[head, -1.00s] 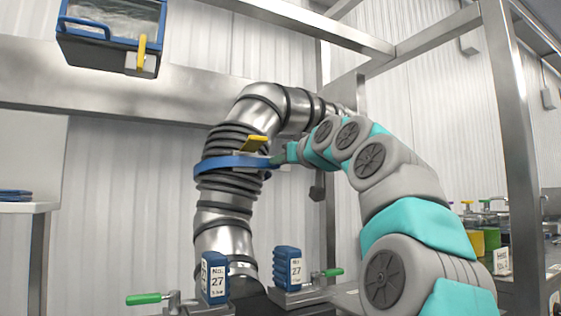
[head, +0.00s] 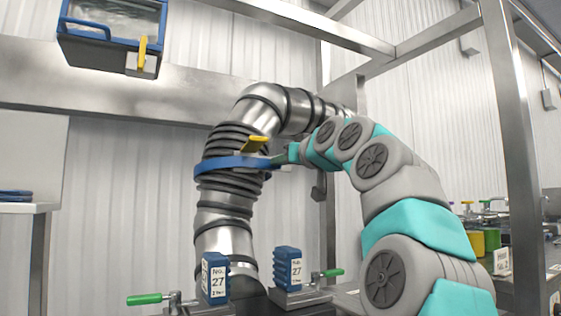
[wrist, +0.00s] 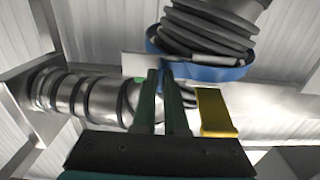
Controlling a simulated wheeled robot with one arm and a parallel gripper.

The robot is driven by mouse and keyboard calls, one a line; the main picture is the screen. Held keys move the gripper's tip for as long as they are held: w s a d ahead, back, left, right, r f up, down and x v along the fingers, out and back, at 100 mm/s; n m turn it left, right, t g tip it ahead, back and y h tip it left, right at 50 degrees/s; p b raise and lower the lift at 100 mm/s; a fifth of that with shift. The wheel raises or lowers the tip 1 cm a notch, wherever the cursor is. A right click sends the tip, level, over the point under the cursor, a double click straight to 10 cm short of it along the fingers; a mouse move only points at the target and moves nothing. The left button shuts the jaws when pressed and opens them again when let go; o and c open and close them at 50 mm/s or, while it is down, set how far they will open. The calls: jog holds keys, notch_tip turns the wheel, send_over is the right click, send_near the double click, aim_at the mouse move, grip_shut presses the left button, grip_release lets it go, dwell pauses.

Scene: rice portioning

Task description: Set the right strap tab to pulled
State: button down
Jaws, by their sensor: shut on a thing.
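A blue strap (head: 232,163) goes around the black ribbed sleeve (head: 233,142) of a steel duct. It also shows in the wrist view (wrist: 215,73). A yellow lever (head: 254,144) stands out at the strap's right side, and in the wrist view it is right of my fingers (wrist: 215,112). My gripper (head: 283,158) is at the strap's right end. In the wrist view its dark green fingers (wrist: 163,78) are close together at a blue piece by the strap, shut on what appears to be the strap tab. The fingers mostly hide the tab, so its position is unclear.
The steel duct (head: 222,238) bends over behind my gripper. A blue-framed clear bin (head: 112,38) hangs at upper left. Below stand blue blocks labelled 27 (head: 214,277) and green-handled clamps (head: 145,299). A steel post (head: 513,150) is at right.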

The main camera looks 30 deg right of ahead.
jog(key=shift+d, duration=1.5)
jog(key=c, duration=1)
grip_release()
jog(key=shift+o, duration=0.2)
jog(key=s+b, duration=0.1)
jog(key=s, duration=0.6)
jog(key=shift+s, duration=0.35)
